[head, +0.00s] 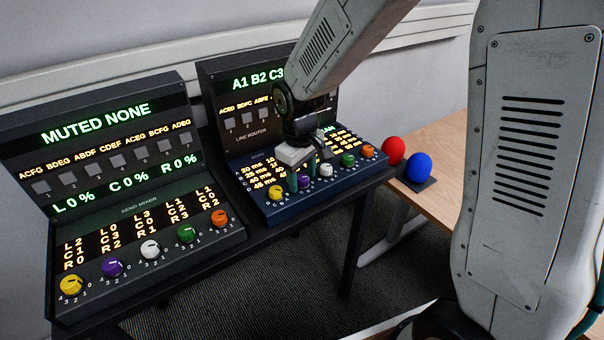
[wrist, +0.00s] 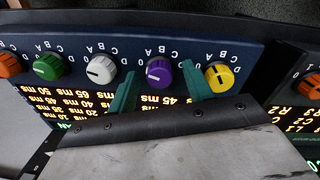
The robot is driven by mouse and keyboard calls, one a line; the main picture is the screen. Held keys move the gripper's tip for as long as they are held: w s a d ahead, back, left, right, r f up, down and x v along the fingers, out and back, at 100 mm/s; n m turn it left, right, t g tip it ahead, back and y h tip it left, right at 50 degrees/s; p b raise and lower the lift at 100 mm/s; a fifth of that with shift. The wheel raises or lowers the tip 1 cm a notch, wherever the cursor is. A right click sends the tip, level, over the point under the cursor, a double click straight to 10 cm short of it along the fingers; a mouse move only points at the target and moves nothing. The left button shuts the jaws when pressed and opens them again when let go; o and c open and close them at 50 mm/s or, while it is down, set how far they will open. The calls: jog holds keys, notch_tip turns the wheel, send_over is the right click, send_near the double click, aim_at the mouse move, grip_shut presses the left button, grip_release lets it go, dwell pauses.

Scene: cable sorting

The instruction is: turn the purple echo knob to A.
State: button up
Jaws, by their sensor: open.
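The purple echo knob (head: 305,182) is on the sloped lower panel of the right console (head: 262,211), between a yellow knob (head: 277,194) and a white knob (head: 326,170). In the wrist view the purple knob (wrist: 159,73) shows a pale pointer mark at its left side; I cannot tell which letter it marks. My gripper (head: 303,176) is open over this row. In the wrist view its teal fingers (wrist: 160,90) stand apart, one on either side of the purple knob, with visible gaps. The left finger is near the white knob, the right one close to the yellow knob.
Green (head: 347,160) and orange (head: 367,152) knobs continue the row. The send mixer console (head: 130,200) with its own knobs stands to the left.

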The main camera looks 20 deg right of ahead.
jog(key=c, duration=1)
jog(key=shift+m, duration=3.5)
jog(key=o, duration=1)
jog(key=shift+r, duration=0.15)
